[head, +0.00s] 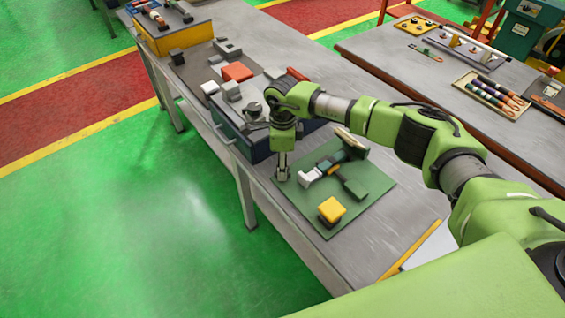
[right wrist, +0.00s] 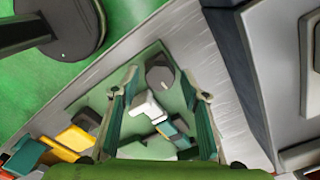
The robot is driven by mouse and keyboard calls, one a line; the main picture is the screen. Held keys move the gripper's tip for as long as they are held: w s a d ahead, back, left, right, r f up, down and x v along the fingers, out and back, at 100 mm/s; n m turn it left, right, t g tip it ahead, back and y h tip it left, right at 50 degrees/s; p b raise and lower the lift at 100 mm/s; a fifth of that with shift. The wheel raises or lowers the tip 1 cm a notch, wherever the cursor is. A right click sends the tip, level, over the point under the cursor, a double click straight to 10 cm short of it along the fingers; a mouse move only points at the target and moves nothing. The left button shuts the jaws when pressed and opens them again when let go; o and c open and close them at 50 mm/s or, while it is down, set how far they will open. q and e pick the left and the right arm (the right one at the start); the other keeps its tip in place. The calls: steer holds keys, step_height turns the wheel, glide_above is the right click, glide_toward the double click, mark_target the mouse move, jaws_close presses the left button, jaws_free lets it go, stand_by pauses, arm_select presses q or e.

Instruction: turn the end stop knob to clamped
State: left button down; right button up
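A grey round part with a dark pointer-like mark, which looks like the knob (right wrist: 160,72), shows between my right fingertips in the right wrist view. It stands by the corner of the green mat (head: 318,222). My right gripper (head: 283,175) points down over that mat corner in the head view and hides most of the part. Its two fingers (right wrist: 159,80) are spread, one on each side of the knob, with gaps visible. I cannot tell how far down the fingertips reach around it. No clamped marking is readable. My left gripper is not in view.
A hand tool (head: 340,165) and a yellow-topped block (head: 331,210) lie on the mat. A dark blue box (head: 255,147) stands close beside my gripper. Loose blocks, including a red one (head: 237,72), lie farther along the bench. The second bench (head: 400,55) is at the right.

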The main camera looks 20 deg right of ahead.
steer(key=c, duration=0.8)
steer(key=shift+f+m+b, duration=0.15)
steer(key=shift+m+b, duration=0.7)
steer(key=shift+m, duration=0.15)
steer(key=m+b, duration=0.3)
steer(key=m, duration=0.2)
steer(key=m+b, duration=0.2)
steer(key=m, duration=0.3)
steer(key=shift+m, duration=0.4)
steer(key=m+b, duration=0.1)
steer(key=m, duration=0.3)
steer(key=shift+m, duration=0.4)
steer(key=shift+m+b, duration=0.3)
